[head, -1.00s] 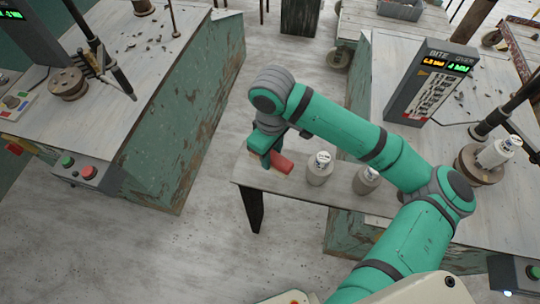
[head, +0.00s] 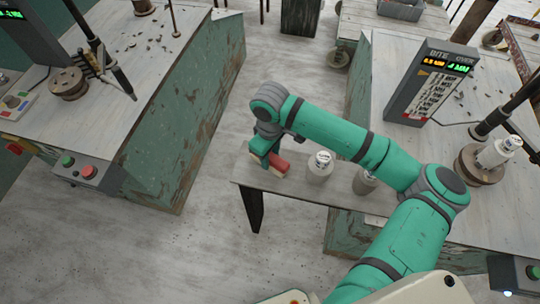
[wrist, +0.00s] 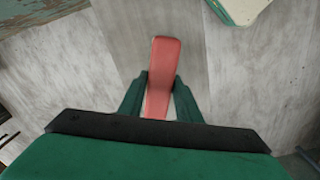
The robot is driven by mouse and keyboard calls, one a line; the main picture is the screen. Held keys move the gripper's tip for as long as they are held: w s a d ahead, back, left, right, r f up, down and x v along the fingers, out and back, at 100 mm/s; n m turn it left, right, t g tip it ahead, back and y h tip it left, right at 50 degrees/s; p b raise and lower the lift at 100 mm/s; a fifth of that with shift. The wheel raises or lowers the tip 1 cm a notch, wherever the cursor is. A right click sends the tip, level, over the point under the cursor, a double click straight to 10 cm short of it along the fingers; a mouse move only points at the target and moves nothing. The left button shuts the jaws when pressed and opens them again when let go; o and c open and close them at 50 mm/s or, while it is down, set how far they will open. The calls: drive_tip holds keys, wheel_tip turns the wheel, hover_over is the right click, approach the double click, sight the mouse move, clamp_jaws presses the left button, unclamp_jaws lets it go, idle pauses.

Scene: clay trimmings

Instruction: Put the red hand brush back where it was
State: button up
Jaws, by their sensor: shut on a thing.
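The red hand brush (head: 280,164) is at the left end of the narrow grey bench (head: 300,188) in the head view. My gripper (head: 265,157) points down there and is shut on the brush. In the wrist view the red brush (wrist: 164,66) lies lengthwise between the two green fingers of my gripper (wrist: 160,95), and its far end sticks out past them. Its lower end is hidden behind the gripper body. I cannot tell whether the brush touches the bench top.
A display unit (head: 430,85) stands on the right table. A worktable (head: 130,90) with a green side is at left. Open floor lies between.

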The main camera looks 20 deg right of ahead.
drive_tip(key=shift+f, duration=0.1)
drive_tip(key=o, duration=0.9)
drive_tip(key=shift+w+a, duration=0.1)
drive_tip(key=shift+o, duration=0.2)
